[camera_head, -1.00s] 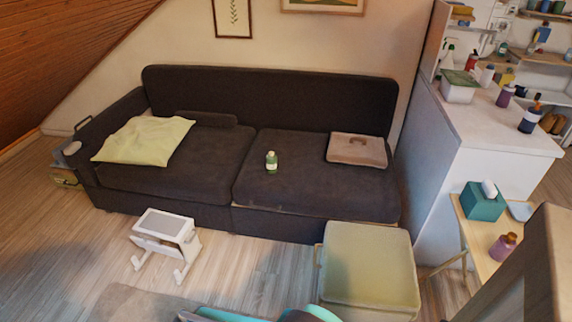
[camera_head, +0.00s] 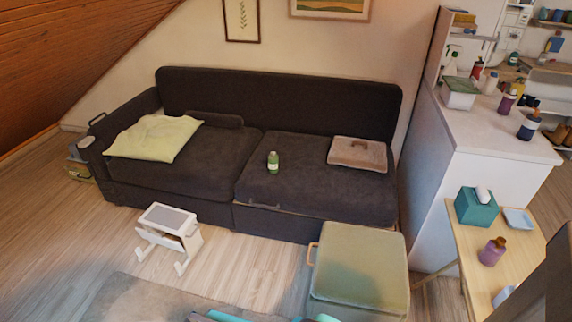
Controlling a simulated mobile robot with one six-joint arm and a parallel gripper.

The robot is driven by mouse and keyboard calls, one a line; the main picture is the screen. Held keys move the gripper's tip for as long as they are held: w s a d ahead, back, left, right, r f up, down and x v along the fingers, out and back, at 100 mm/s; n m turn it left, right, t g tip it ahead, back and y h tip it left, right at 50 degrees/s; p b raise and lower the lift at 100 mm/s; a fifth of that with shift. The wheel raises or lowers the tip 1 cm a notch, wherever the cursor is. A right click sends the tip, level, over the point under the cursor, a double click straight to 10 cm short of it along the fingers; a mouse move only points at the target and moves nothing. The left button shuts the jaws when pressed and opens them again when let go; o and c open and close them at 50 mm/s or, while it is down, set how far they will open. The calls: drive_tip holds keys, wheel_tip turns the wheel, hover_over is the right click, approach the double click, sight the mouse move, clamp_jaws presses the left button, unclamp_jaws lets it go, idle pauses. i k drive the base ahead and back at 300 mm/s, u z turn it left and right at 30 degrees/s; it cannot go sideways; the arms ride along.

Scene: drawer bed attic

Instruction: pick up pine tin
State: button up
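A small green container with a pale cap (camera_head: 273,162) stands upright on the dark sofa, near the middle and on the right seat cushion. It looks more like a bottle than a tin, and I see nothing else that is plainly a pine tin. Teal parts, probably of my own arm, show at the bottom edge. My gripper cannot be made out in this view.
The dark sofa (camera_head: 190,176) holds a pale yellow cloth (camera_head: 155,137) and a brown folded item (camera_head: 358,153). A white stool (camera_head: 168,236) and a greenish ottoman (camera_head: 360,262) stand in front. A side table (camera_head: 470,248) carries a teal box (camera_head: 476,207) and purple bottle (camera_head: 491,251).

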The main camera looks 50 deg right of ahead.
sight(273, 162)
drive_tip(key=u, duration=0.15)
drive_tip(key=i, duration=0.9)
drive_tip(key=z, duration=0.05)
